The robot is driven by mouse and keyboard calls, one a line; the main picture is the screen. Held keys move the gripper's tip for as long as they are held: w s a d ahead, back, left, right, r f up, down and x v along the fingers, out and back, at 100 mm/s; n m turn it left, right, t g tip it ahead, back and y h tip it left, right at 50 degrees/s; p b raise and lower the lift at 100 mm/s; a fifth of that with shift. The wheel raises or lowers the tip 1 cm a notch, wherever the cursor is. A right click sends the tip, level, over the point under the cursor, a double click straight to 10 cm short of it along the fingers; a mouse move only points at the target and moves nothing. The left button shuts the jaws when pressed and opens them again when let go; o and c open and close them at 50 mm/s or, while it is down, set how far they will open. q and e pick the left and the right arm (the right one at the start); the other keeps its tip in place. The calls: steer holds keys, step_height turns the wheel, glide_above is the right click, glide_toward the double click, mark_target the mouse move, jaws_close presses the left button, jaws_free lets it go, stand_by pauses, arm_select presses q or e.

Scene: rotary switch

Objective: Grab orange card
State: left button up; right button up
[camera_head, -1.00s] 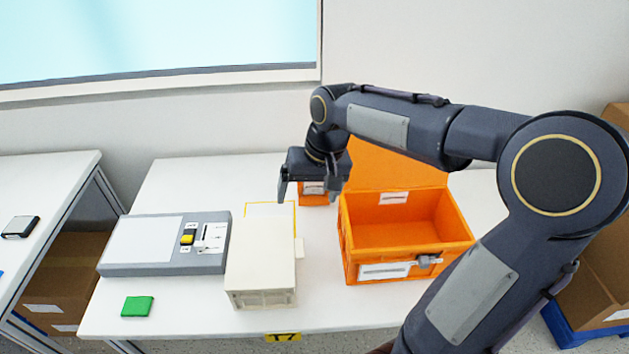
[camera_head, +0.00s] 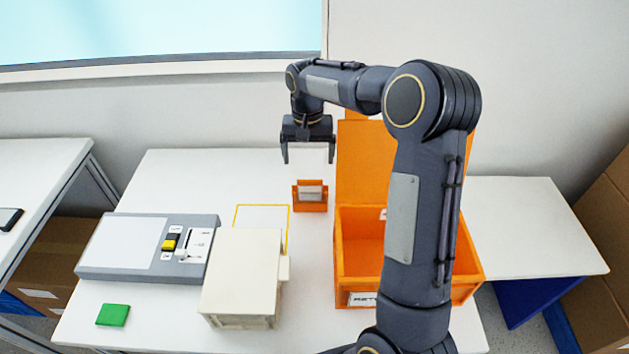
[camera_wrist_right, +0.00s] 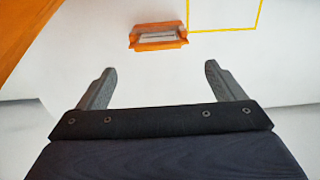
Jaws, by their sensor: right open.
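A small orange holder (camera_head: 310,204) stands on the white table, left of the orange box. A pale card with a dark line (camera_head: 311,192) shows in it; I cannot make out an orange card apart from the holder. The holder also shows in the right wrist view (camera_wrist_right: 158,38), near the top middle, beyond the fingertips. My right gripper (camera_head: 308,160) is open and empty, raised above the table behind the holder, fingers pointing down. Its two fingers show apart in the right wrist view (camera_wrist_right: 160,78). My left gripper is not in view.
An open orange box (camera_head: 362,258) stands right of the holder, partly hidden by my right arm. A cream box (camera_head: 241,275), a grey switch panel (camera_head: 195,265) and a green block (camera_head: 112,315) are to the left. A yellow outline (camera_head: 262,206) marks bare table beside the holder.

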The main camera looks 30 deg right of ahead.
mark_target(310, 180)
steer(key=f, duration=0.7)
steer(key=shift+s+f+p, duration=0.25)
steer(key=shift+f+p, duration=0.1)
steer(key=shift+p, duration=0.05)
steer(key=shift+c, duration=0.4)
steer(key=c, duration=1)
